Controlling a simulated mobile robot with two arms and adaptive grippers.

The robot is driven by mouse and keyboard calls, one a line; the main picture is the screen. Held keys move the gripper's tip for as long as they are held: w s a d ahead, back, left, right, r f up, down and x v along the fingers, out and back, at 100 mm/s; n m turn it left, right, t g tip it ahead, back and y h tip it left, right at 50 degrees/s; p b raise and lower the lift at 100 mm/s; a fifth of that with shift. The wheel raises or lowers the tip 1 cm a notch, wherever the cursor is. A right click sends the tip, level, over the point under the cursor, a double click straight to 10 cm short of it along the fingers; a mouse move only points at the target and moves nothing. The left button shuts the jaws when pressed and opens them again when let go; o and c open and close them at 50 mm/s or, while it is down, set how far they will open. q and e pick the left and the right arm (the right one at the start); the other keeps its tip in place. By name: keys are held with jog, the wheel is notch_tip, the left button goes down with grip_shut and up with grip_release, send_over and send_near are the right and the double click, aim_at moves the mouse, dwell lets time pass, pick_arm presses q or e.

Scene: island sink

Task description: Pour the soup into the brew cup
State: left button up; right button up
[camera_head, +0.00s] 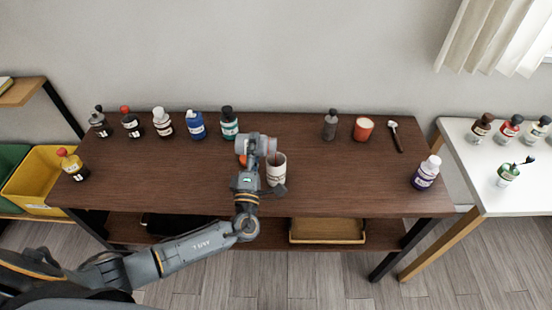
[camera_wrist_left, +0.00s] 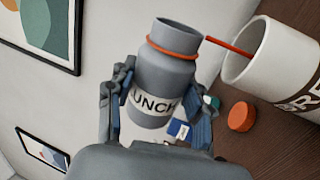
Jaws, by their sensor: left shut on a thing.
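My left gripper (camera_head: 248,165) is shut on a grey lunch flask (camera_head: 261,144), which lies tipped on its side above the table. In the left wrist view the flask (camera_wrist_left: 178,75) has an orange ring, an open mouth and a label ending in "UNCH", between the fingers of the gripper (camera_wrist_left: 160,105). A thin orange-red stream of soup (camera_wrist_left: 228,46) runs from its mouth into the white brew cup (camera_wrist_left: 262,62). The cup (camera_head: 277,170) stands upright on the table, just below the flask mouth. Its inner bottom is hidden. My right gripper is out of view.
An orange lid (camera_wrist_left: 241,116) lies on the brown table (camera_head: 330,185) beside the cup. Several bottles, including a blue one (camera_head: 196,125), line the back left. A dark bottle (camera_head: 330,126), red cup (camera_head: 363,129) and purple bottle (camera_head: 425,175) stand right. The table's front right is clear.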

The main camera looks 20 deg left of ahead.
pick_arm(q)
jog(key=shift+d+f+m+h+p, duration=0.2)
jog(key=shift+m+h+p, duration=0.25)
jog(key=shift+m, duration=0.55)
dwell(0.5)
